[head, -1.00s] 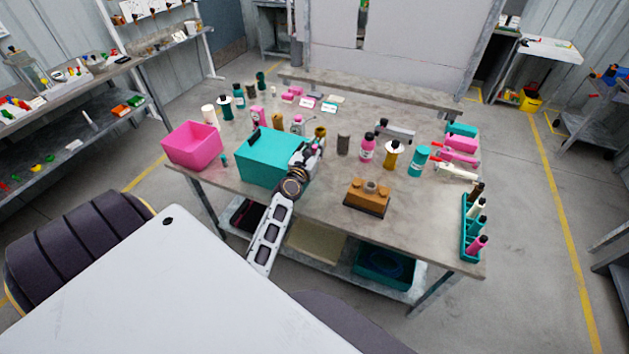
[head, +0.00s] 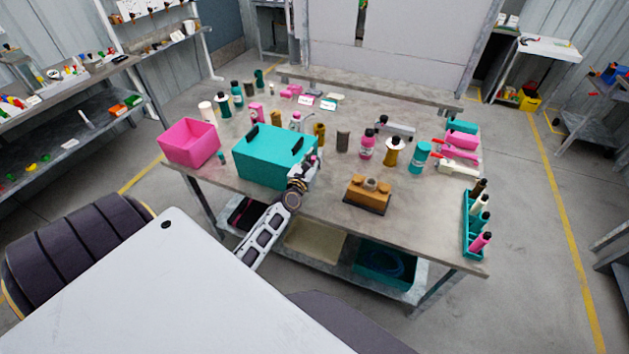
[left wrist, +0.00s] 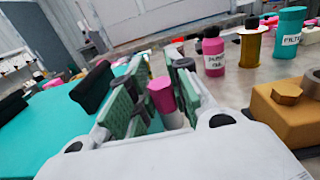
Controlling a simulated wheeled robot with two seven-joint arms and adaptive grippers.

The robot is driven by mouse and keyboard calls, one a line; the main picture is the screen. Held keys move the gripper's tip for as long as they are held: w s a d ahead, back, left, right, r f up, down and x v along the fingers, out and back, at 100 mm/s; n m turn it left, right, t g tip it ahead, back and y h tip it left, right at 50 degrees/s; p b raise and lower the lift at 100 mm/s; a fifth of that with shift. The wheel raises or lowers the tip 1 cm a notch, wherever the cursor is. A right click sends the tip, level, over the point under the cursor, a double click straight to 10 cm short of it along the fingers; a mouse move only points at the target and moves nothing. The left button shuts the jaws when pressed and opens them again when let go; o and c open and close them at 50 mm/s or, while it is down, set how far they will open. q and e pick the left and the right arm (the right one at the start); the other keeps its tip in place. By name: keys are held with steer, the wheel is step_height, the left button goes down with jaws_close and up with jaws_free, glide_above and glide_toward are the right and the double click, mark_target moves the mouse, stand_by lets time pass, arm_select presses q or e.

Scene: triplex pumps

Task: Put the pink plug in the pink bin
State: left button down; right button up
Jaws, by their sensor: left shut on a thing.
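The pink plug (left wrist: 163,97) has a pink top and a paler lower part. In the left wrist view it stands between the green-padded fingers of my left gripper (left wrist: 156,92), which is shut on it. In the head view my left gripper (head: 311,160) is at the right side of the teal box; the plug is too small there to make out clearly. The pink bin (head: 188,145) is open-topped and stands at the table's left end, beyond the teal box from my gripper. My right gripper is in neither view.
The teal box (head: 262,163) with black handles stands between my left gripper and the pink bin. Several bottles, including a pink one (head: 367,145), stand behind and to the right. An orange-brown block (head: 369,192) sits near the front edge. A teal rack (head: 475,225) is at the right.

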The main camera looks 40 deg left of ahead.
arm_select(q)
steer(key=shift+f+b, duration=1.8)
steer(key=shift+f, duration=0.5)
steer(key=shift+f+b, duration=0.5)
steer(key=shift+f, duration=0.1)
